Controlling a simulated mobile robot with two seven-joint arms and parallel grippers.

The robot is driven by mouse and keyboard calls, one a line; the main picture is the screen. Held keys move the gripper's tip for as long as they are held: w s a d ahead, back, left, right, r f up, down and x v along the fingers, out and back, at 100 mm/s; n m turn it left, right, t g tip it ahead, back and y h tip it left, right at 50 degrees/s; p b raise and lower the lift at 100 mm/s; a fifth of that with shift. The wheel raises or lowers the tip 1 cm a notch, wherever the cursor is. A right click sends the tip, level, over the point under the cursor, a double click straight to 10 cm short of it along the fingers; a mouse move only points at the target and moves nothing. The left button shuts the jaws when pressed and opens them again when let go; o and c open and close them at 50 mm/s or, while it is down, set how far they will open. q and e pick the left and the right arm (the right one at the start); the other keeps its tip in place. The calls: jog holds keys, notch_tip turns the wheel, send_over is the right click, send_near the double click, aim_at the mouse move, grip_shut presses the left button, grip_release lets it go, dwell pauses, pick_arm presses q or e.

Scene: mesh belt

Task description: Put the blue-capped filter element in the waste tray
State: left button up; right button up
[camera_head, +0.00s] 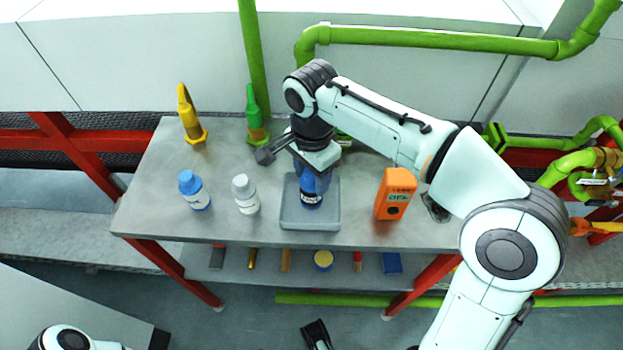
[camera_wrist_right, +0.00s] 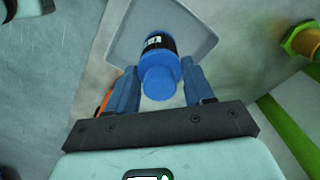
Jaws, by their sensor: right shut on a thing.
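The blue-capped filter element (camera_head: 311,199) is blue with a dark labelled band. It stands roughly upright within the outline of the grey waste tray (camera_head: 291,217). My right gripper (camera_head: 315,178) is shut on its upper part from above. In the right wrist view the filter element (camera_wrist_right: 158,62) sits between the two blue fingers of the gripper (camera_wrist_right: 161,80), with the tray (camera_wrist_right: 205,40) behind it. I cannot tell whether its base touches the tray floor. A dark piece at the bottom edge may be my left gripper (camera_head: 317,335); its jaws are unclear.
A blue-capped white bottle (camera_head: 196,193) and a white bottle (camera_head: 245,195) stand left of the tray. An orange meter (camera_head: 395,194) stands to its right. Yellow (camera_head: 188,115) and green (camera_head: 255,118) fittings stand behind. Small items lie on the lower shelf (camera_head: 235,262).

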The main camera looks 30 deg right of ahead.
jog(key=shift+f, duration=0.65)
jog(key=shift+f, duration=0.2)
jog(key=o, duration=1.1)
jog(key=shift+r, duration=0.1)
notch_tip(320, 180, up, 12)
jog(key=p, duration=0.3)
jog(key=shift+p, duration=0.4)
jog(key=shift+r, duration=0.15)
